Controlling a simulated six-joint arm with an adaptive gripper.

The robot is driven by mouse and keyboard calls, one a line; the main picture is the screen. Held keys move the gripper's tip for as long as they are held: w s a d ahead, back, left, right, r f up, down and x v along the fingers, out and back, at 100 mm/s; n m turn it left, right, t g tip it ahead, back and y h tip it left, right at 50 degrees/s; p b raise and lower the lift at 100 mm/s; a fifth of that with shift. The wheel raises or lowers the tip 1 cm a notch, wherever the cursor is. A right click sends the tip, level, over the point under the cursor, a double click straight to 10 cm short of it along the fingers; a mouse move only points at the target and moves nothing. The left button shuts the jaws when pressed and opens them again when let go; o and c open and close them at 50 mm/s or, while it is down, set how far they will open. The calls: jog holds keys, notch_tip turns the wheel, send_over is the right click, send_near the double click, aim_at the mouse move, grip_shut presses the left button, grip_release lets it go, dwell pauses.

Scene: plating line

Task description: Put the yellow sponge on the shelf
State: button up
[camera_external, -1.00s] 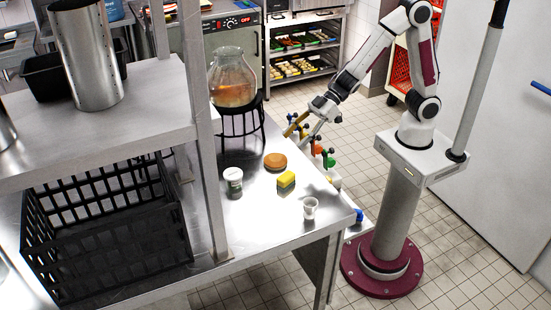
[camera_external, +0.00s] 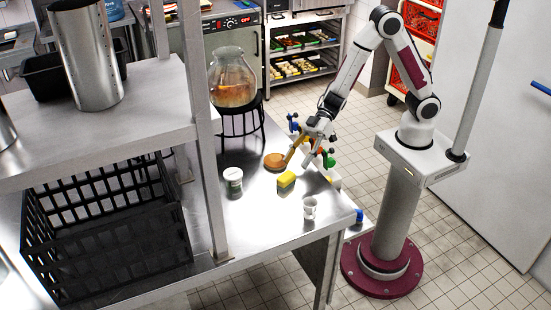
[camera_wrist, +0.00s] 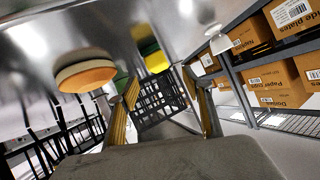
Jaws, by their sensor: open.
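The yellow sponge (camera_external: 286,180) lies on the steel table (camera_external: 262,222), between a brown round item and a small white cup. In the wrist view the sponge (camera_wrist: 157,62) shows beyond the fingers, with a green part beside it. My gripper (camera_external: 299,161) is open and empty, just behind the sponge and apart from it. In the wrist view its two fingers (camera_wrist: 166,92) stand wide apart with nothing between them. A raised steel shelf (camera_external: 130,137) stands on the left over the table, bearing a metal cylinder and a black bin.
The brown round item (camera_external: 275,161) lies close to my gripper. A white lidded tub (camera_external: 233,180) and the white cup (camera_external: 309,208) stand nearby. A glass jar (camera_external: 232,80) sits on a black stand.

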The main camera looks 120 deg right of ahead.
aim_at(287, 174)
jog(key=shift+w, duration=0.1)
jog(key=shift+x, duration=1.25)
jog(key=shift+a+f, duration=0.1)
jog(key=shift+x, duration=2.5)
jog(key=shift+w, duration=0.1)
jog(key=c, duration=1.2)
jog(key=shift+r, duration=5.05)
